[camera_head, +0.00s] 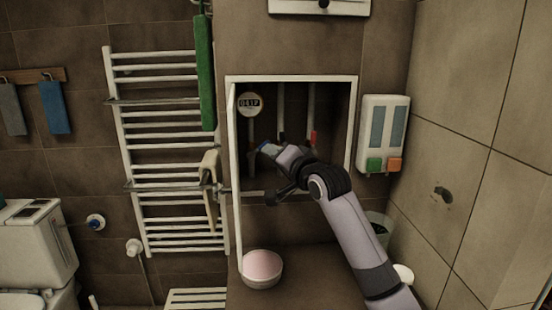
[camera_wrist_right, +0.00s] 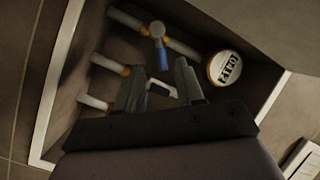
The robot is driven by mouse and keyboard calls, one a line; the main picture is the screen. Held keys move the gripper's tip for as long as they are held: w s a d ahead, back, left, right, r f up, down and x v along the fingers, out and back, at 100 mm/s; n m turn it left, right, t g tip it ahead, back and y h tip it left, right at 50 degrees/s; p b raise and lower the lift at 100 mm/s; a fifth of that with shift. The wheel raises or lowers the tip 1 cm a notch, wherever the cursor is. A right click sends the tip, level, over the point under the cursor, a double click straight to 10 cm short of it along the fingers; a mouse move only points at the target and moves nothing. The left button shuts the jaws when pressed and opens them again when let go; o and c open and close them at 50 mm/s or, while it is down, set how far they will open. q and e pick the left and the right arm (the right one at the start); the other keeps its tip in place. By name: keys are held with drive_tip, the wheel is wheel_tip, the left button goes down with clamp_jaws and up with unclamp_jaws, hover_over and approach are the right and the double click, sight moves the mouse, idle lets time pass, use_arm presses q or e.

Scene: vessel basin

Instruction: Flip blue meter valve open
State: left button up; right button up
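The blue valve handle (camera_wrist_right: 163,59) sits on the pipe beside the round white meter (camera_wrist_right: 229,67) in the right wrist view. The handle juts out sideways from the pipe. In the head view the meter (camera_head: 249,104) is at the upper left inside the wall niche. My right gripper (camera_wrist_right: 160,74) is open, its two fingers apart, with the handle's end showing between the fingertips. I cannot tell contact or depth. In the head view my right arm reaches into the niche and hides the lower pipes. My left gripper is out of view.
The niche has a white frame (camera_head: 290,78) and an open door (camera_head: 236,180) at its left. A red valve handle (camera_head: 313,137) is on the right pipe. A soap dispenser (camera_head: 383,134) hangs to the right, a towel radiator (camera_head: 160,145) to the left.

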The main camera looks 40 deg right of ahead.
sight(259, 149)
drive_tip(key=w+m+h+p, duration=0.1)
drive_tip(key=w+h, duration=0.1)
drive_tip(key=w, duration=0.4)
drive_tip(key=shift+w+d+f+t, duration=0.15)
drive_tip(key=shift+d+f+t, duration=0.15)
idle(0.8)
drive_tip(key=shift+c, duration=0.3)
clamp_jaws()
